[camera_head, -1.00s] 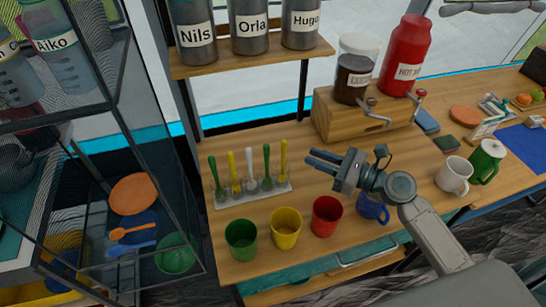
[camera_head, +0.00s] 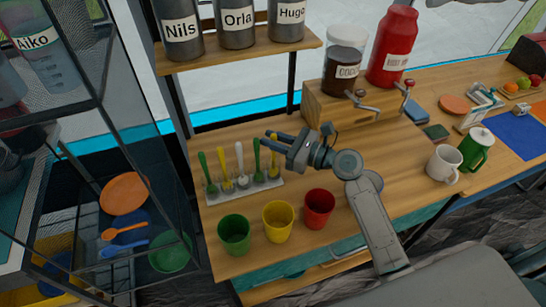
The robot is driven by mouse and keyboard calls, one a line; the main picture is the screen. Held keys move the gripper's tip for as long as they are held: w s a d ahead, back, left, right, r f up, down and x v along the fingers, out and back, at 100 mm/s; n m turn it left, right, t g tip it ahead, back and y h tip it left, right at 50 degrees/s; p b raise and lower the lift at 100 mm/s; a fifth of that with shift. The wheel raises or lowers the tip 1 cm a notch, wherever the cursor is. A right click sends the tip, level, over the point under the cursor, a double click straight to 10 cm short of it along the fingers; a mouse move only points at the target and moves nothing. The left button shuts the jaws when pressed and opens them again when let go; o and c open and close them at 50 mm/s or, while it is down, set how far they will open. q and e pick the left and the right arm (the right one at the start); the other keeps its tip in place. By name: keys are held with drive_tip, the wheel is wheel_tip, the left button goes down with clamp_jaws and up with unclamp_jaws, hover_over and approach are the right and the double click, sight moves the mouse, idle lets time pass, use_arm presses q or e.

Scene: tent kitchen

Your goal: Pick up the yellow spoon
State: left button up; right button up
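Several upright spoons stand in a pale rack (camera_head: 245,190) at the back left of the wooden counter. One yellow spoon (camera_head: 226,168) stands near the rack's left end, between a green and a white one. Another yellow spoon (camera_head: 274,166) stands at the right end. My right gripper (camera_head: 271,139) points left, with its blue-grey fingers apart and nothing seen between them. Its fingertips show just above the right-end yellow spoon in the picture; I cannot tell whether they touch it. My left gripper is not in view.
Green (camera_head: 234,234), yellow (camera_head: 278,221) and red (camera_head: 319,208) cups stand in front of the rack. A wooden dispenser box (camera_head: 345,108) with jars stands behind my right arm. A white mug (camera_head: 444,164) and a green pitcher (camera_head: 476,150) are to the right.

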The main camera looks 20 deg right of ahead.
clamp_jaws()
